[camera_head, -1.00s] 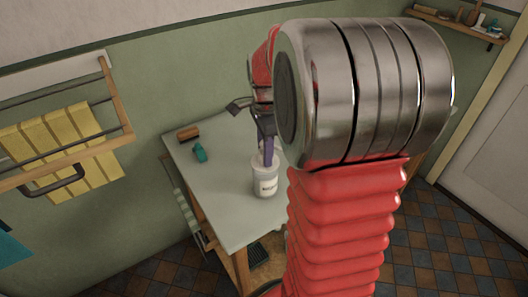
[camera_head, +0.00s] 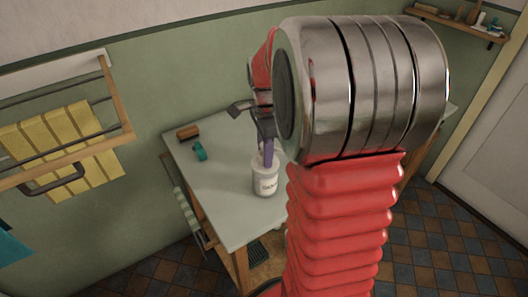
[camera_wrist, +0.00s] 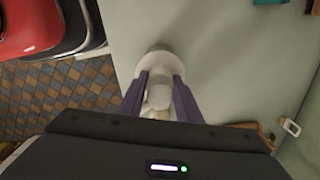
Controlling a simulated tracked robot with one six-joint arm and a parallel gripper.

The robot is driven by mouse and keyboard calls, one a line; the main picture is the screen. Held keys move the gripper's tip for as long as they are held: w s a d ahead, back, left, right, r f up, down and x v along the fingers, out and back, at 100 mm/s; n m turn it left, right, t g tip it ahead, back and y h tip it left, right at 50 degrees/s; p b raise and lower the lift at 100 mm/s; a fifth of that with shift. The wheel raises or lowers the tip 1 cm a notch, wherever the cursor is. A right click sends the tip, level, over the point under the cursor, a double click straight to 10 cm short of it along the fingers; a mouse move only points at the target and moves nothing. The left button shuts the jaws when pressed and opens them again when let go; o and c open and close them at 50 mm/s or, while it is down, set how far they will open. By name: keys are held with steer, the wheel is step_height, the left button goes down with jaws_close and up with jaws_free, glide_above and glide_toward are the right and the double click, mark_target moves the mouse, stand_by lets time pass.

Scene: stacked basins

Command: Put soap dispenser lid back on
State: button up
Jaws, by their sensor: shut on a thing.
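The soap dispenser (camera_head: 265,184) is a white, labelled bottle standing upright on the pale table. My gripper (camera_head: 267,160) points down at the top of the bottle, its purple fingers at the rim. In the wrist view my gripper (camera_wrist: 160,88) is shut on the white lid (camera_wrist: 160,96), with a finger on each side. The round white top of the dispenser (camera_wrist: 150,62) shows just beyond the lid. The fingers hide part of the join, so I cannot tell whether the lid is seated.
The pale table (camera_head: 222,205) has free room left of and in front of the bottle. A brown brush (camera_head: 188,133) and a small teal object (camera_head: 200,151) lie at its back left. A rack with yellow towels (camera_head: 62,150) hangs on the left wall.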

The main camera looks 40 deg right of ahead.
steer(key=shift+f, duration=0.1)
steer(key=o, duration=1.2)
steer(key=shift+c, duration=0.2)
steer(key=shift+o, duration=0.6)
steer(key=shift+o, duration=1.3)
steer(key=shift+r, duration=3.5)
